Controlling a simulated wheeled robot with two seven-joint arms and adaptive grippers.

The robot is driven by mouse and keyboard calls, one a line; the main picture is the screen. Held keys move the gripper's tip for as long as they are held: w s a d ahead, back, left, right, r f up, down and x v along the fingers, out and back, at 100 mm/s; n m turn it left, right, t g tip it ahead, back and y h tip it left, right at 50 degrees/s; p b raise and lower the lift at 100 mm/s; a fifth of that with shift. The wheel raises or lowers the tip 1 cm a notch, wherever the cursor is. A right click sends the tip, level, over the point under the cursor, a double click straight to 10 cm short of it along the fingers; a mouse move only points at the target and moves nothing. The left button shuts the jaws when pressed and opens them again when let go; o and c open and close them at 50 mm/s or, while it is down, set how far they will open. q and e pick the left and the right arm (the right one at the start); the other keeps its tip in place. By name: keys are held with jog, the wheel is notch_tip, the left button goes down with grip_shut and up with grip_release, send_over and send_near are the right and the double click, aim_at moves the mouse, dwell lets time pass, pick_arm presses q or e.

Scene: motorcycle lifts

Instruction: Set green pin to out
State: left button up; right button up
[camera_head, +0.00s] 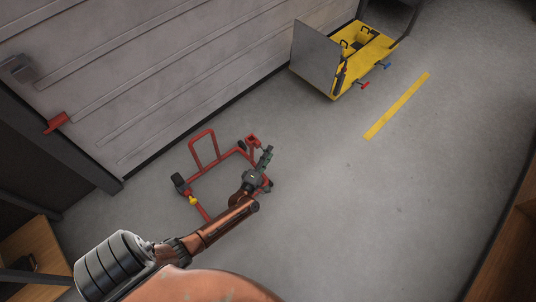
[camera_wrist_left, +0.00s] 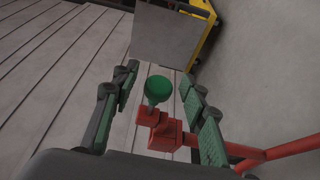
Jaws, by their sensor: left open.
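The green pin (camera_wrist_left: 158,90) has a round knob on a short stem and stands in a red bracket (camera_wrist_left: 165,133) in the left wrist view. My left gripper (camera_wrist_left: 160,84) is open, with its green-padded fingers on either side of the knob and a gap on both sides. In the head view my left gripper (camera_head: 266,160) is at the right side of the red stand (camera_head: 205,150), beside its red bracket (camera_head: 252,140). The pin itself is hard to tell apart from the green finger pads there. My right gripper is not in view.
A yellow lift (camera_head: 372,55) with a grey plate (camera_head: 317,58) stands at the back, with red and blue knobs on its side. A grey panelled wall (camera_head: 150,60) runs behind the red stand. The floor to the right is clear, with a yellow line (camera_head: 397,106).

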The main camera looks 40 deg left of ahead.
pick_arm(q)
jog(key=v, duration=1.2)
jog(key=shift+d, duration=0.1)
dwell(0.4)
